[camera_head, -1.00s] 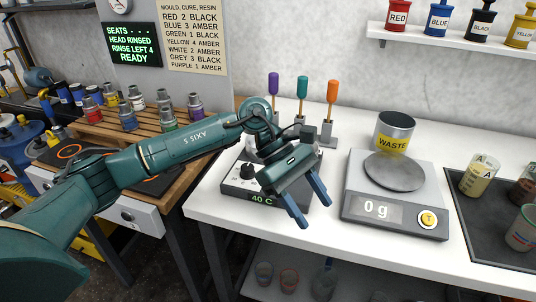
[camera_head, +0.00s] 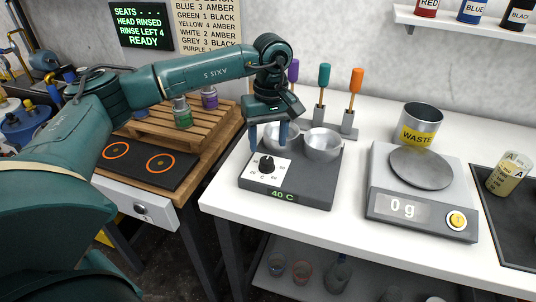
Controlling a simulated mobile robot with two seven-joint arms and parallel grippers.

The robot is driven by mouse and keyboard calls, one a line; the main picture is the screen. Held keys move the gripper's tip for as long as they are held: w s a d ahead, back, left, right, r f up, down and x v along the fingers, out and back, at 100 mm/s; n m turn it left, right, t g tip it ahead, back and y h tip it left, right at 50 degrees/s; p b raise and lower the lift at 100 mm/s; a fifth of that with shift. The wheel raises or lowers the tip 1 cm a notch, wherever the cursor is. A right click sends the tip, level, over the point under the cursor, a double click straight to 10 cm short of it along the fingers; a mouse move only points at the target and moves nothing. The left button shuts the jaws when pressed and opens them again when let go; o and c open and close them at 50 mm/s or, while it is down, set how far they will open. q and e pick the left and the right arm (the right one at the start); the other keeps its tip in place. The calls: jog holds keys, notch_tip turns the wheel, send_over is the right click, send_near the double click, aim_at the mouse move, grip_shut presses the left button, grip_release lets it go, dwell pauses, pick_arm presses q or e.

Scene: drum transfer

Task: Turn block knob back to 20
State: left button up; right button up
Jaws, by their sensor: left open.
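The block knob (camera_head: 266,165) is a black dial on a white scale plate at the front left of the dark heating block (camera_head: 305,184). The block's green display reads 40 C. Two metal bowls (camera_head: 322,145) sit in the top of the block. My left gripper (camera_head: 268,146) is open, its two blue fingers pointing down just above and behind the knob in the picture. I cannot tell whether a finger touches it. My right gripper is not in view.
A scale (camera_head: 422,205) reading 0 g stands to the right, with a WASTE cup (camera_head: 420,125) behind it. Purple, teal and orange handled tools (camera_head: 355,90) stand behind the block. A wooden rack (camera_head: 180,125) is at left. The white table (camera_head: 345,228) is clear in front.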

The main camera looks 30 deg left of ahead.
aim_at(267, 160)
pick_arm(q)
notch_tip(267, 160, down, 6)
jog(key=shift+s+r, duration=0.1)
jog(key=shift+r, duration=0.05)
jog(key=shift+c, duration=0.3)
jog(key=c, duration=0.9)
